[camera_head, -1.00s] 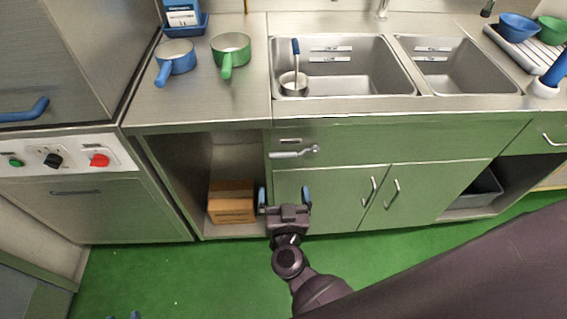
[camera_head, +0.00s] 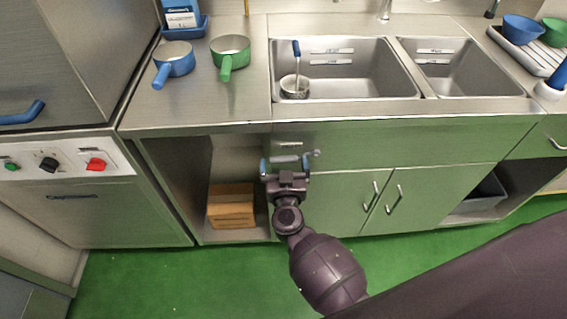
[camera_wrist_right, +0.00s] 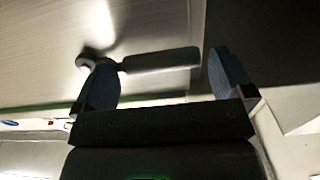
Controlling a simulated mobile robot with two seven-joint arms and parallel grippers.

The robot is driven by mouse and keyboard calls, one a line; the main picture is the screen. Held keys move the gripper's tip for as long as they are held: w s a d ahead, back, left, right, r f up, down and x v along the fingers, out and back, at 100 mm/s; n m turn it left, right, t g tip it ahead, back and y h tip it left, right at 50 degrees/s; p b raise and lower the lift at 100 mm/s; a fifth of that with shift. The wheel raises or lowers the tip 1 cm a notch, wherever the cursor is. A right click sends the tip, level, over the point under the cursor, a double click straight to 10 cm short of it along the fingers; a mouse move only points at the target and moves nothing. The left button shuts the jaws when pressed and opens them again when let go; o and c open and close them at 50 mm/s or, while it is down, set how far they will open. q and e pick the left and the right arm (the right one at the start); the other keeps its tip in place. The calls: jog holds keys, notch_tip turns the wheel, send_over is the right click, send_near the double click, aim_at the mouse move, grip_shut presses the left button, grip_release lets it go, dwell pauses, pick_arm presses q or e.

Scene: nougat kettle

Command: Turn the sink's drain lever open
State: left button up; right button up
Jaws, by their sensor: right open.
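The drain lever (camera_head: 288,158) is a short grey handle on the front panel below the sink (camera_head: 345,96). It lies about level, with its pivot at the right end. My right gripper (camera_head: 285,164) is open, its blue fingertips at the lever's height. In the right wrist view the lever (camera_wrist_right: 165,60) spans the gap between the fingertips (camera_wrist_right: 164,78). One finger partly covers it near the pivot. I cannot tell whether either finger touches it. My left gripper is not in view.
Cabinet doors (camera_head: 420,192) with handles are right of my right gripper. An open bay with a cardboard box (camera_head: 231,207) is on the left. A blue pan (camera_head: 174,60) and a green pan (camera_head: 230,52) stand on the counter. A ladle (camera_head: 295,85) rests in the sink.

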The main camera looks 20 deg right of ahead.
jog(key=shift+w+d, duration=0.1)
jog(key=shift+w, duration=0.25)
jog(key=shift+c, duration=1.3)
jog(key=c, duration=1)
jog(key=shift+r, duration=0.1)
